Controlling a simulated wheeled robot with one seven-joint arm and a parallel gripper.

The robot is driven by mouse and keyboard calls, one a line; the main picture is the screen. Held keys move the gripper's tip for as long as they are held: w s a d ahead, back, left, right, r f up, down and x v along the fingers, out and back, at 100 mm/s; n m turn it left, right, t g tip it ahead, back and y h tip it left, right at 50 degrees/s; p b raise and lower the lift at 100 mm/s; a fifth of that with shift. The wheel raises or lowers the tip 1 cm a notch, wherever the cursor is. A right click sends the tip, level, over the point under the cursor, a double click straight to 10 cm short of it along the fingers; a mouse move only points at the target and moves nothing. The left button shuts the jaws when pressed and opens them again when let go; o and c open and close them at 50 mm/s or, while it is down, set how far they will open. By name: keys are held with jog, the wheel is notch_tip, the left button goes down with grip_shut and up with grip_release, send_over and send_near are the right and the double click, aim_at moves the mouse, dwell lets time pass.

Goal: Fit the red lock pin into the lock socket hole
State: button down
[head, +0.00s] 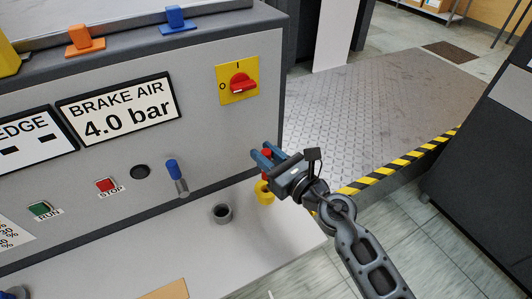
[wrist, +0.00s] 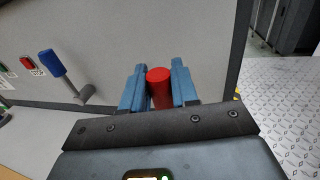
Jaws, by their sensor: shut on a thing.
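The red lock pin (wrist: 159,90) is between the two blue fingers of my gripper (wrist: 158,66) in the wrist view. In the head view my gripper (head: 261,152) is shut on the pin (head: 267,153) near the panel's right end, above the shelf. A yellow cup-like holder (head: 265,194) is just below the pin; I cannot tell whether they touch. A grey ring-shaped socket (head: 221,213) with a dark opening stands on the shelf to the left. A dark round hole (head: 140,172) is in the panel. Which opening is the lock socket is not labelled.
A blue-handled lever (head: 174,172) sticks out of the panel, left of my gripper; it also shows in the wrist view (wrist: 53,63). A red rotary switch (head: 241,84) is above. STOP (head: 106,185) and RUN (head: 41,209) buttons are further left.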

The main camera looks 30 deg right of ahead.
jog(key=shift+f+b, duration=1.25)
jog(key=shift+f, duration=0.4)
jog(key=shift+f+b, duration=2.2)
jog(key=shift+f, duration=0.35)
dwell(0.5)
jog(key=c, duration=0.8)
grip_release()
jog(key=b+v, duration=0.1)
jog(key=v, duration=0.5)
jog(key=shift+s+f, duration=0.1)
jog(key=shift+s, duration=0.05)
jog(key=shift+s+d, duration=0.2)
jog(key=shift+s, duration=0.5)
